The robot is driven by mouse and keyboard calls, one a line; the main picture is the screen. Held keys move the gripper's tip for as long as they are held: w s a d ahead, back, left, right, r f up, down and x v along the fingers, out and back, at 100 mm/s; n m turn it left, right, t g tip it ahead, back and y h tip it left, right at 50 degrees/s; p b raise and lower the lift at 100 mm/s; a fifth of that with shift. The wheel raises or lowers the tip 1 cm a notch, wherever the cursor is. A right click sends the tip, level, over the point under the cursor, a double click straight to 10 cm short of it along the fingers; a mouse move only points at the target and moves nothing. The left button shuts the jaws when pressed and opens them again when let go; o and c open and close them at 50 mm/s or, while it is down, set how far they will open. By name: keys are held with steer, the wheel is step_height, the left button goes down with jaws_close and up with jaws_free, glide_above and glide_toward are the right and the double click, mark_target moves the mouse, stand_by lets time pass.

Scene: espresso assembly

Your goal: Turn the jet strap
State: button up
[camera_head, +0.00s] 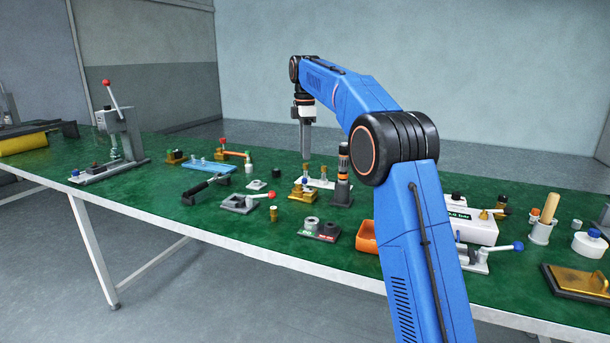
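My gripper (307,150) points straight down above the middle of the green table (160,205). Its fingers look close together, but they are too small to tell whether they are open or shut. Below it are a brass block (303,194) and a white plate (343,183) with small brass-topped posts. A dark upright tool with an orange band (343,172) stands just right of them. I cannot tell which piece is the jet strap. A clear gap shows between the fingertips and the parts below.
At left stands a lever press with a red knob (106,83). A blue tray (209,166), a black-handled tool (206,186) and a grey clamp (239,203) lie left of centre. An orange bin (367,240) is partly behind my arm. A white box (474,228) stands right.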

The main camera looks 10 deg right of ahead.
mark_target(305, 179)
step_height(305, 179, down, 9)
steer(key=shift+f, duration=0.2)
steer(key=shift+c, duration=0.4)
jaws_close()
